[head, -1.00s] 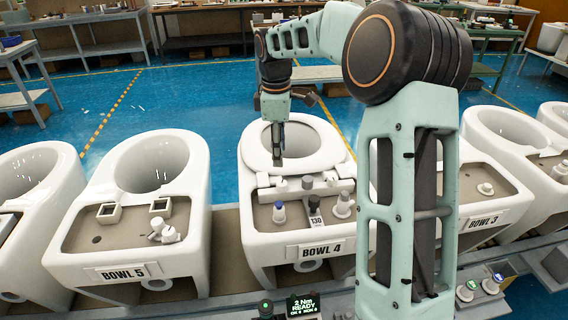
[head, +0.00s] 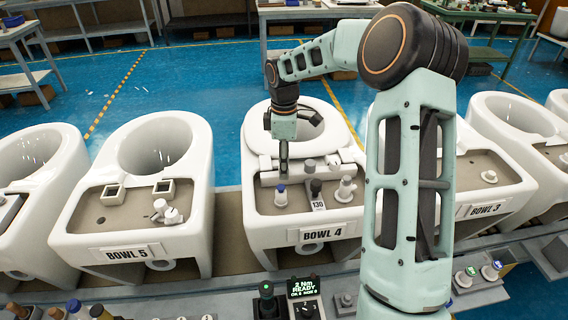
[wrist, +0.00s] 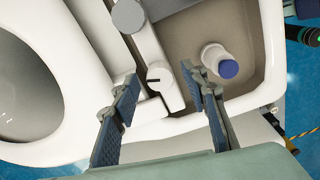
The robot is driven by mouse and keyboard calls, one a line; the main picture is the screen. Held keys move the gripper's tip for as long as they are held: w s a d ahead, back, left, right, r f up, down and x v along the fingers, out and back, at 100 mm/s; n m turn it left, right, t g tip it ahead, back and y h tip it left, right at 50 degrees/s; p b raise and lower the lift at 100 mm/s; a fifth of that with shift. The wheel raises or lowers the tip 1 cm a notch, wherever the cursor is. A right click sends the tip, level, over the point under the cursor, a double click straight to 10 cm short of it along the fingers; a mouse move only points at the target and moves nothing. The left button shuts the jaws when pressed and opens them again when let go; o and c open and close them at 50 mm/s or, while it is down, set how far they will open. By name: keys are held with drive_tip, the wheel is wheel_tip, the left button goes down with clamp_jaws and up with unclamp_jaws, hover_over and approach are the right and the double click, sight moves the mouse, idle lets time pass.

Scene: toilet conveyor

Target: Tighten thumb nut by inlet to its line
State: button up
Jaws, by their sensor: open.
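Bowl 4 (head: 256,222) has a white bar (head: 325,170) across the back of its seat. My gripper (head: 283,170) points down at the left part of that bar. In the wrist view my gripper (wrist: 160,80) is open, one finger on each side of a white end piece (wrist: 170,96) with a short black line on it. I cannot tell whether this piece is the thumb nut, or whether the fingers touch it. A white post with a blue cap (wrist: 228,69) stands just beyond the right finger; it also shows in the head view (head: 281,195).
A dark-knobbed post (head: 316,187) with a "130" tag and a white fitting (head: 345,189) stand to the right on the deck. A display reading "2 Nm READY" (head: 303,285) is in front. Bowl 5 (head: 75,218) is to the left, Bowl 3 (head: 506,190) to the right.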

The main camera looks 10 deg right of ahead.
clamp_jaws()
idle(0.4)
